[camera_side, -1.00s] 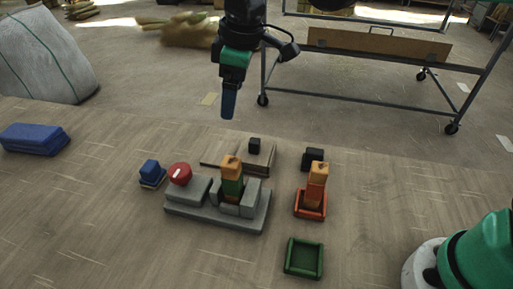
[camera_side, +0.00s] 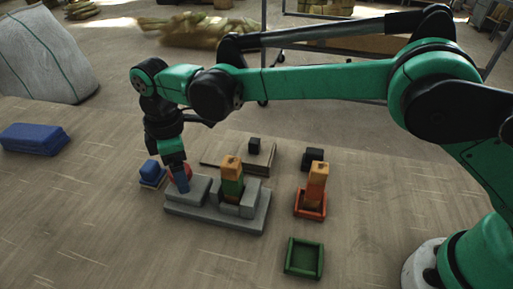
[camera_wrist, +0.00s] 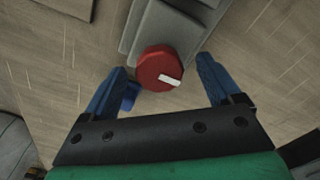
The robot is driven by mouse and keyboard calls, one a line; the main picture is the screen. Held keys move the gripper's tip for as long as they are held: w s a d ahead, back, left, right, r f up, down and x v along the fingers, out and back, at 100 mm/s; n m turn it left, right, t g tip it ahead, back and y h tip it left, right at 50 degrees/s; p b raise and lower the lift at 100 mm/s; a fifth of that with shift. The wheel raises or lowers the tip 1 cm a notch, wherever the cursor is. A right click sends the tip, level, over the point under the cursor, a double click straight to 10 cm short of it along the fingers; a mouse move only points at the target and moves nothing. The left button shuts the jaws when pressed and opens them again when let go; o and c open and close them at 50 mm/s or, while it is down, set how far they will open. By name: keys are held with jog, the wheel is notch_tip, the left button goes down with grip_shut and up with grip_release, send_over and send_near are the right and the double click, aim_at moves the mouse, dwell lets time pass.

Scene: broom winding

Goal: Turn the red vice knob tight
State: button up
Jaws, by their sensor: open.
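The red vice knob (camera_wrist: 159,69) with a white mark shows in the wrist view, between and just beyond the blue fingertips of my open gripper (camera_wrist: 163,72). A gap shows on each side of the knob. In the side view my gripper (camera_side: 181,182) is down at the left end of the grey vice (camera_side: 212,218) and hides most of the knob (camera_side: 174,171). The vice jaws stand around a stacked green and orange piece (camera_side: 232,180). I cannot tell how tightly they hold it.
A small blue block (camera_side: 150,170) sits close left of the knob. An orange tray (camera_side: 310,212) with an orange stack, an empty green tray (camera_side: 304,259) and black blocks (camera_side: 254,145) are to the right and behind. The front left of the table is clear.

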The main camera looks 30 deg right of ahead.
jog(key=shift+f, duration=0.1)
grip_shut()
